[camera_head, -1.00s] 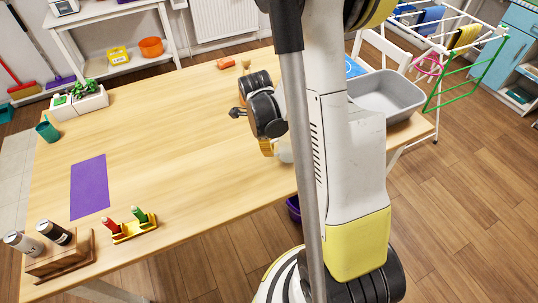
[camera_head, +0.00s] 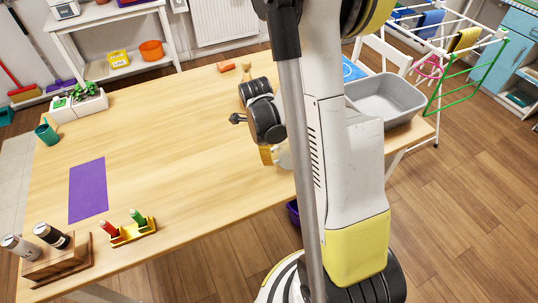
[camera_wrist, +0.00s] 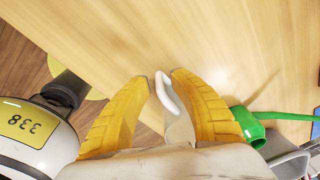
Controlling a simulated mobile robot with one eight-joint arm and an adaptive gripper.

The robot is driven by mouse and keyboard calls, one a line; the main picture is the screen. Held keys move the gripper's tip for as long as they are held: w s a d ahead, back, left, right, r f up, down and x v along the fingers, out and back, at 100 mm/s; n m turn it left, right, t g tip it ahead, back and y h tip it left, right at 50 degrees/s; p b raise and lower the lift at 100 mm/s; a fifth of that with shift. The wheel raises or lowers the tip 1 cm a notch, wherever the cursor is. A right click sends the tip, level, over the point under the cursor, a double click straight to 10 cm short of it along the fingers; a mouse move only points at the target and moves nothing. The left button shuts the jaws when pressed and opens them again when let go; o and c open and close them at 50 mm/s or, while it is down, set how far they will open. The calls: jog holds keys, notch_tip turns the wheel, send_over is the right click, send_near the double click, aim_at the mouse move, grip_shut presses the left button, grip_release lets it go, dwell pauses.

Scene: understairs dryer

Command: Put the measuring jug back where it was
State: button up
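The measuring jug looks whitish. In the wrist view its looped handle (camera_wrist: 169,93) and part of its body (camera_wrist: 179,128) show between my gripper's two yellow fingers. My gripper (camera_wrist: 164,77) has its fingertips a little apart around the handle. The jug is close to the right finger, and bare wood shows between it and the left finger. The rest of the jug is hidden by the gripper's palm. In the head view my gripper (camera_head: 267,155) is low over the table's near side, with a bit of the jug (camera_head: 283,157) beside it, mostly hidden behind my arm.
The wooden table (camera_head: 170,130) has free room left of my gripper. A grey basin (camera_head: 386,98) stands at its right end. A purple mat (camera_head: 87,190), a shaker rack (camera_head: 55,262) and a yellow holder (camera_head: 132,232) are at left. A green object (camera_wrist: 250,127) shows in the wrist view.

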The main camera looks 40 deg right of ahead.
notch_tip(320, 180, up, 11)
jog(key=a+p, duration=0.2)
jog(key=p, duration=0.2)
jog(key=s+a+r+n+t, duration=0.3)
jog(key=a+r+n, duration=0.4)
jog(key=n, duration=0.6)
jog(key=s+a+r+n+t+y, duration=0.1)
jog(key=s+a+r+n+t, duration=0.3)
jog(key=a+r+n, duration=0.4)
jog(key=shift+s+a+r+n+t+y, duration=0.25)
jog(key=shift+a+n, duration=0.3)
jog(key=shift+n, duration=2.15)
jog(key=shift+f, duration=0.1)
